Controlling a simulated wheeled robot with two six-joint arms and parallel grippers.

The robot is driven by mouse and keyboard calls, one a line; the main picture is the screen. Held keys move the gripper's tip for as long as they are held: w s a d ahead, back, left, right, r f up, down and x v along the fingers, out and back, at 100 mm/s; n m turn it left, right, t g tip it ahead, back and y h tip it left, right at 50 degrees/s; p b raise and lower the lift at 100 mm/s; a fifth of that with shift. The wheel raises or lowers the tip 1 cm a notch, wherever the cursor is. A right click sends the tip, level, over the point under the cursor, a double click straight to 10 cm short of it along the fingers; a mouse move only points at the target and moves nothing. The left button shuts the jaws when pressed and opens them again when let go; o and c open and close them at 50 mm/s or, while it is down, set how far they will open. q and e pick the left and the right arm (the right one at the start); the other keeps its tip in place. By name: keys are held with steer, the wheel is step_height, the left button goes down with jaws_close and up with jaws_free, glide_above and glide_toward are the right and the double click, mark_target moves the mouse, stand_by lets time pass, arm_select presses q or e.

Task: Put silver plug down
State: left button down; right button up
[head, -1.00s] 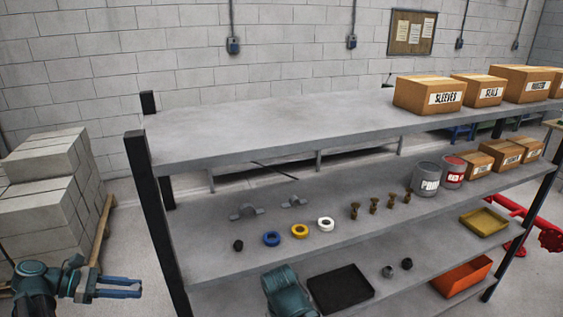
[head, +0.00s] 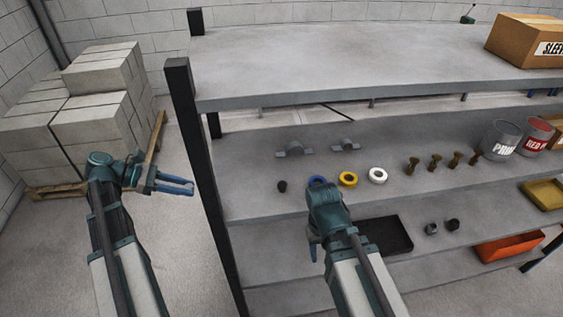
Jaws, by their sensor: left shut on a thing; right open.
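My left gripper (head: 176,186) is left of the shelf rack, out over the floor, with its blue fingers pointing right. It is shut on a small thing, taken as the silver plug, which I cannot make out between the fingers. My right gripper (head: 314,251) is open, in front of the shelves. Its fingers are mostly hidden behind its wrist. A small dark plug (head: 282,186) stands on the middle shelf (head: 245,205). A grey fitting (head: 432,229) and a dark fitting (head: 452,225) stand on the lower shelf, right of a black tray (head: 386,236).
A blue ring (head: 317,180), partly hidden by my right arm, a yellow ring (head: 348,179), a white ring (head: 377,175) and several brass fittings (head: 435,162) are on the middle shelf. A black rack post (head: 205,180) stands between my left gripper and the shelves. Blocks (head: 90,110) are stacked at left.

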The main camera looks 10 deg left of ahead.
arm_select(q)
glide_above(248, 194)
steer(key=shift+d, duration=0.15)
step_height(248, 194, down, 4)
steer(key=b, duration=0.3)
steer(key=shift+r+b, duration=0.25)
steer(key=shift+b, duration=0.05)
steer(key=shift+f, duration=0.15)
steer(key=c, duration=0.6)
jaws_free()
